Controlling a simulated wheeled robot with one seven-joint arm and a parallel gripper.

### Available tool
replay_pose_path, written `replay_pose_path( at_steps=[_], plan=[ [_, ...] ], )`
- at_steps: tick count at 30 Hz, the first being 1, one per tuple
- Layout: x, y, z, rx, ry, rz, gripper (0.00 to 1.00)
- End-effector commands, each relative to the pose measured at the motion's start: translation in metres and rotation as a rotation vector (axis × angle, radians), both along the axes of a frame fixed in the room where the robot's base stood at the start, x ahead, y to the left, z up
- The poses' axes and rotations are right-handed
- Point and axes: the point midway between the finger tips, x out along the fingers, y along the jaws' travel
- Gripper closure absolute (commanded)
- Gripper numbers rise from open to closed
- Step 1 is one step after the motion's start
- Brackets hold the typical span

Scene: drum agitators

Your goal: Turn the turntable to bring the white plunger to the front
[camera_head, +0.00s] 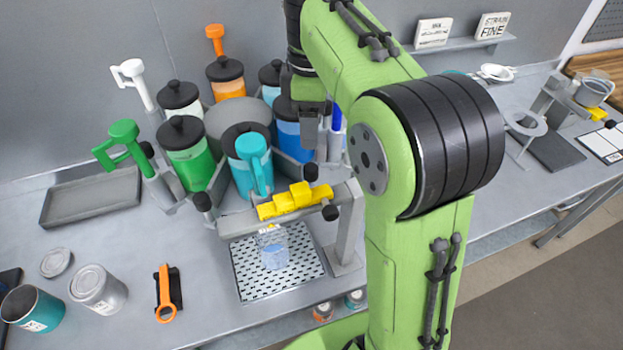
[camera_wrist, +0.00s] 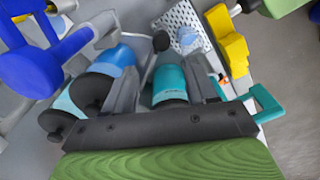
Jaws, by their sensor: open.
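The white plunger (camera_head: 130,78) stands at the back left of the turntable, beside a black-lidded canister of white material. The turntable carries several coloured canisters with plungers around a grey hub (camera_head: 231,115). A teal plunger (camera_head: 254,160) is at the front, just behind the yellow clamp bar (camera_head: 295,200). A green plunger (camera_head: 124,145) is at the left. My gripper (camera_head: 311,128) is at the turntable's right side, by a blue canister, partly hidden by my arm. In the wrist view its grey fingers (camera_wrist: 163,58) are apart, near the teal and blue canisters; contact is unclear.
A clear cup (camera_head: 273,250) stands on the perforated plate (camera_head: 250,285) under the yellow bar. A grey tray (camera_head: 92,197), cans and an orange tool (camera_head: 165,292) lie at the left. A blue plunger (camera_wrist: 35,65) fills the wrist view's upper left.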

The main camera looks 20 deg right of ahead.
Motion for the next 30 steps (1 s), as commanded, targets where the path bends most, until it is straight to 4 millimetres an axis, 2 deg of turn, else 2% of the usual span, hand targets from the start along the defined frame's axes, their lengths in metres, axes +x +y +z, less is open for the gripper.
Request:
replay_pose_path(
  at_steps=[5,12,18,23,30],
  plan=[
    [-0.001,-0.001,-0.033,0.000,0.003,0.000,0.43],
    [-0.001,-0.001,-0.096,0.000,0.002,0.000,0.43],
    [-0.001,-0.001,-0.139,0.000,0.001,-0.001,0.43],
    [-0.001,0.000,-0.155,0.000,0.000,-0.001,0.43],
    [-0.001,0.000,-0.156,0.000,-0.002,0.000,0.43]
  ],
)
